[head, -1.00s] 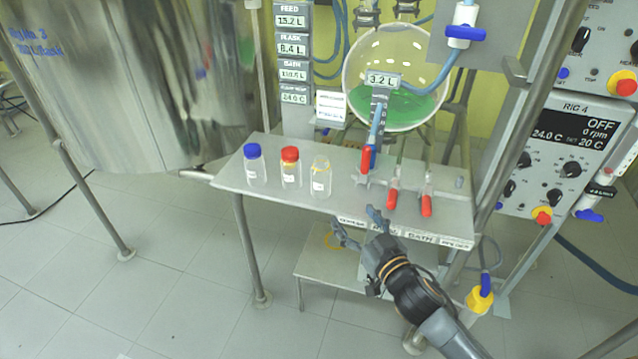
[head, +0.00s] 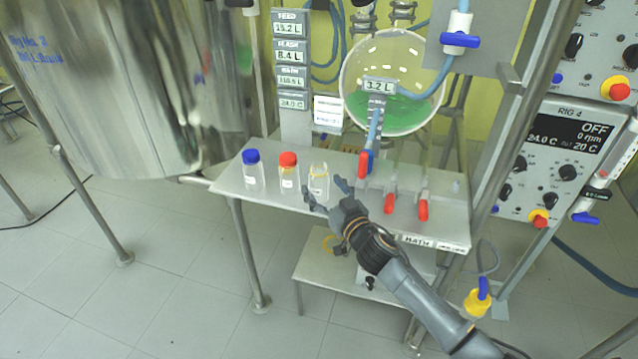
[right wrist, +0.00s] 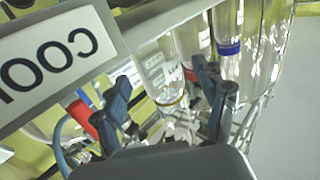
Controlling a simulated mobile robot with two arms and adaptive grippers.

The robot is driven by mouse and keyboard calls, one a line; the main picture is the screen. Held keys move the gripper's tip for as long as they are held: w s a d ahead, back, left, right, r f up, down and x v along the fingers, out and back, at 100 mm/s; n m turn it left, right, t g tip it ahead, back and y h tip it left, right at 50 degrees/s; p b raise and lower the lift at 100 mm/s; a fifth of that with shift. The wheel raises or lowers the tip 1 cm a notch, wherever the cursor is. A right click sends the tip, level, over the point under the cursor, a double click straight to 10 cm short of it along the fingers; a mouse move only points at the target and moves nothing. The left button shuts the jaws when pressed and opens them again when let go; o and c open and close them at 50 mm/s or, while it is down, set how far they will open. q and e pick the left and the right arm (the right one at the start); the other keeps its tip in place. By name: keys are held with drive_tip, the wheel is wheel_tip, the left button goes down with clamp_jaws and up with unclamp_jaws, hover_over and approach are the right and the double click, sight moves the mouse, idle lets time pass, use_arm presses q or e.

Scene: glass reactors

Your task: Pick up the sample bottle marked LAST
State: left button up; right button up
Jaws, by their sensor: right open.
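Three sample bottles stand upright in a row on the grey shelf (head: 225,178): one with a blue cap (head: 251,157), one with a red cap (head: 288,159), and a clear open-topped one with a yellowish rim (head: 319,182). Their labels are too small to read, so I cannot tell which is marked LAST. My right gripper (head: 327,191) is open at the shelf's front edge, close to the open-topped bottle. In the right wrist view the open-topped bottle (right wrist: 158,72) shows between and beyond the spread fingers (right wrist: 165,92). My left gripper is out of view.
Red-handled valves (head: 390,203) stand on the shelf right of the gripper. A round flask (head: 398,75) with green liquid is behind. A large steel vessel (head: 120,80) is at left. A sign plate (right wrist: 50,62) is near the right wrist camera.

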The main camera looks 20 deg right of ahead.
drive_tip(key=w, duration=0.2)
drive_tip(key=shift+w+a, duration=0.3)
drive_tip(key=c, duration=1.3)
